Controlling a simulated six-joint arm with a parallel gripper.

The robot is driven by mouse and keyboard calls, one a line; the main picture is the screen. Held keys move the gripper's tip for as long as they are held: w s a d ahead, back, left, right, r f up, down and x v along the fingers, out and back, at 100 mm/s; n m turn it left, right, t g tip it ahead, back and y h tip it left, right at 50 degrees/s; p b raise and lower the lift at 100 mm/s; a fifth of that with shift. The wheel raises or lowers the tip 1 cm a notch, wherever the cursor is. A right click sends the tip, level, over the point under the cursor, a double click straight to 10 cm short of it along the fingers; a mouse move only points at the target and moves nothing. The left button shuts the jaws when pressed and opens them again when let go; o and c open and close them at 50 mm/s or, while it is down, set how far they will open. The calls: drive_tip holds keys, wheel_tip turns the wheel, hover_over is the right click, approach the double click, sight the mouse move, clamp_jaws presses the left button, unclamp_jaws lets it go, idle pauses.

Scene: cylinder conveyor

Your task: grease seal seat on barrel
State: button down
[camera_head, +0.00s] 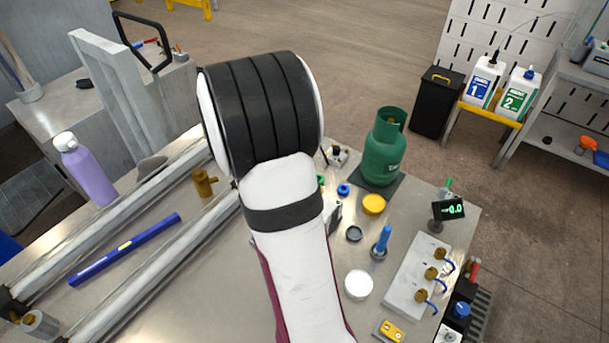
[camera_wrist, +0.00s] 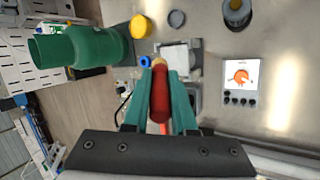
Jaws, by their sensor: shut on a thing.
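My gripper (camera_wrist: 159,80) has teal fingers shut on a red cylindrical tool (camera_wrist: 160,100) with a yellowish tip. The tool points away from the wrist, toward a pale block (camera_wrist: 175,56) on the bench. I cannot tell whether the tip touches anything. In the head view my own arm hides the gripper and the tool. A green gas cylinder (camera_head: 382,150) stands upright on a dark pad; it also shows in the wrist view (camera_wrist: 98,46). I cannot tell which part is the barrel or its seal seat.
A yellow cap (camera_head: 373,204), a dark ring (camera_head: 354,233), a blue-handled tool (camera_head: 381,242) and a white round lid (camera_head: 359,284) lie near my arm. A grey block with brass valves (camera_head: 412,290) is at right. Rails, a purple bottle (camera_head: 85,170) and a blue bar (camera_head: 125,248) occupy the left.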

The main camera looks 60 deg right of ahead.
drive_tip(key=shift+r, duration=0.45)
drive_tip(key=shift+d+f, duration=0.65)
drive_tip(key=shift+f, duration=0.7)
drive_tip(key=shift+d+f, duration=0.7)
drive_tip(key=shift+f, duration=0.65)
drive_tip(key=shift+d+f, duration=0.65)
drive_tip(key=shift+f, duration=0.7)
drive_tip(key=shift+a+r, duration=0.7)
drive_tip(key=shift+r, duration=0.65)
drive_tip(key=shift+a+r, duration=0.65)
drive_tip(key=shift+r, duration=0.75)
drive_tip(key=shift+a+r, duration=0.7)
drive_tip(key=shift+r, duration=0.65)
